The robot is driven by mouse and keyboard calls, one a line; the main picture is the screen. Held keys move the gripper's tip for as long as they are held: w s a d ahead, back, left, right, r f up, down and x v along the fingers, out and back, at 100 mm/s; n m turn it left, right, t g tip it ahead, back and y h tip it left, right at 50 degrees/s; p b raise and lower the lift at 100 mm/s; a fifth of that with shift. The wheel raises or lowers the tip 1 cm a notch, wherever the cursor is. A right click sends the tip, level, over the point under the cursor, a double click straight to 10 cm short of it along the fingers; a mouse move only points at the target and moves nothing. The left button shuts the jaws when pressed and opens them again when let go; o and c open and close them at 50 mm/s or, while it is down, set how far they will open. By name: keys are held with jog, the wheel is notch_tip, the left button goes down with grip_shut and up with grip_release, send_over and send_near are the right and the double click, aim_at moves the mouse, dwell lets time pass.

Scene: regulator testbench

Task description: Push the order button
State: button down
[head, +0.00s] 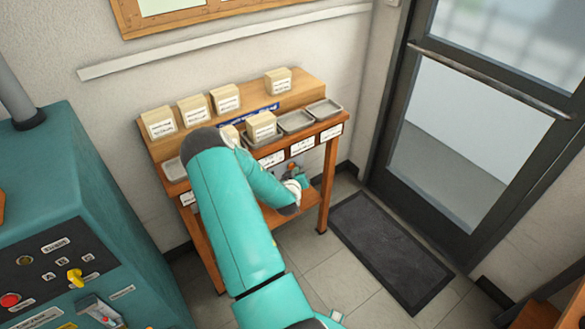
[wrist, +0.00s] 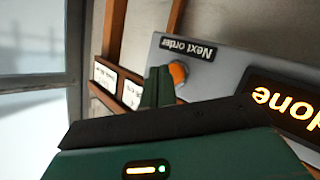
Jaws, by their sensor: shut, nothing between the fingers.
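My gripper (wrist: 157,72) is shut and empty. Its dark green fingertips are just left of the button in the picture and overlap its edge. I cannot tell whether they touch it. A lit display (wrist: 290,103) on the same panel shows "done" in orange letters, upside down. In the head view my arm reaches to the wooden bench, and the button cannot be made out there.
The wooden bench (head: 325,190) carries several cream boxes and grey trays (head: 296,121). A teal machine (head: 95,190) with knobs stands at the left. A dark mat (head: 390,252) lies on clear floor before a glass door (head: 450,130) at the right.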

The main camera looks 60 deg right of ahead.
jog(key=shift+s+a, duration=0.1)
jog(key=shift+s, duration=0.1)
jog(key=s, duration=0.1)
jog(key=s+a, duration=0.1)
jog(key=s, duration=0.1)
jog(key=s+a, duration=0.1)
jog(key=shift+s+a, duration=0.15)
jog(key=shift+s, duration=0.1)
dwell(0.3)
dwell(0.6)
